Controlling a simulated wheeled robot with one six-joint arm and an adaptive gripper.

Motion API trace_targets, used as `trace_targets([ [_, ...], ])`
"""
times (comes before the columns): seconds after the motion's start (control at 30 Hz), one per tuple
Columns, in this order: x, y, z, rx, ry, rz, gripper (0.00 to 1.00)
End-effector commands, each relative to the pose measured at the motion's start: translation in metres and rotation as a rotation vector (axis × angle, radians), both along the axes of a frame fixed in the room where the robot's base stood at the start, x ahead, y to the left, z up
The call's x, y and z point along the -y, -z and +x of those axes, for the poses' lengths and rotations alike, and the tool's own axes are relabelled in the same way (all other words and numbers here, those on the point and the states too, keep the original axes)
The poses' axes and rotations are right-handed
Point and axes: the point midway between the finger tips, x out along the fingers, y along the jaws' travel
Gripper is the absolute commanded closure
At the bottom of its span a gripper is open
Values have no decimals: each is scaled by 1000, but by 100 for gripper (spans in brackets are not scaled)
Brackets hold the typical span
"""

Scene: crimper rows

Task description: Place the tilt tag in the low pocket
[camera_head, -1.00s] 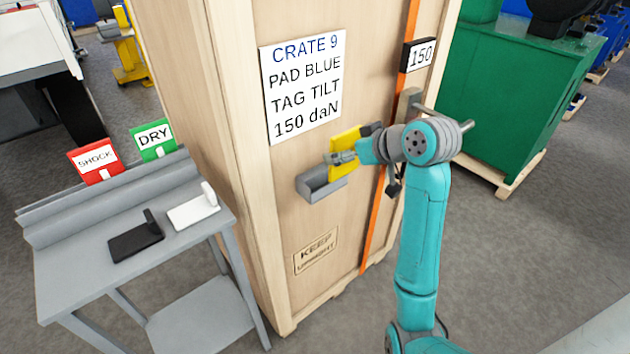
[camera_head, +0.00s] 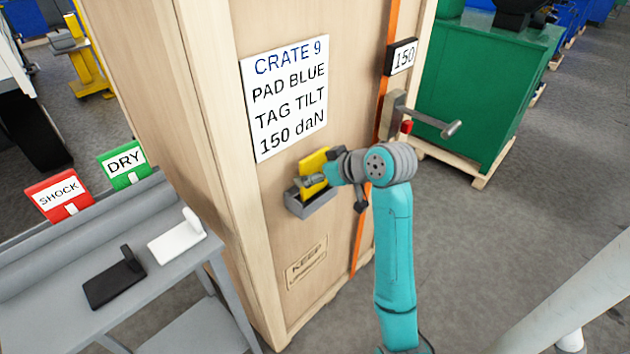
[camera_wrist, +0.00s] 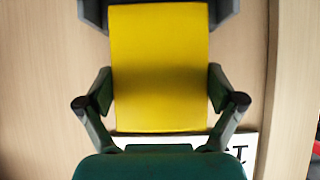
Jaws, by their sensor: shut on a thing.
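The yellow tilt tag (camera_head: 312,164) is upright at the grey low pocket (camera_head: 311,205) on the face of the wooden crate. Its lower end appears to be inside the pocket mouth. My gripper (camera_head: 318,180) is shut on the tag from the right. In the wrist view the yellow tag (camera_wrist: 160,65) fills the middle, with my gripper's fingers (camera_wrist: 160,90) on its two sides. The grey pocket (camera_wrist: 225,10) shows at the top of that view, beside the tag's far end. How deep the tag sits is hidden.
The crate sign (camera_head: 288,95) is above the pocket, and an orange strap (camera_head: 360,235) runs beside my arm. A lever tool (camera_head: 425,115) sticks out at right. A grey bench (camera_head: 60,300) at left holds red SHOCK (camera_head: 58,196) and green DRY (camera_head: 123,164) tags and black and white brackets.

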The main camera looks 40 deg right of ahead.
Motion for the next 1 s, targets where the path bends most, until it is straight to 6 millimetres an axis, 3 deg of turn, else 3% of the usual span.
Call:
trace_targets([
  [0.23, 0, 31, -1, -3, 0, 1, 47],
  [0.6, 0, 34, 0, -1, 0, 0, 47],
  [0.63, 0, 34, 0, 0, 0, 0, 5],
  [0.67, 0, 34, 0, 0, 0, 0, 0],
  [1.0, 0, 33, 0, 0, 0, 0, 0],
])
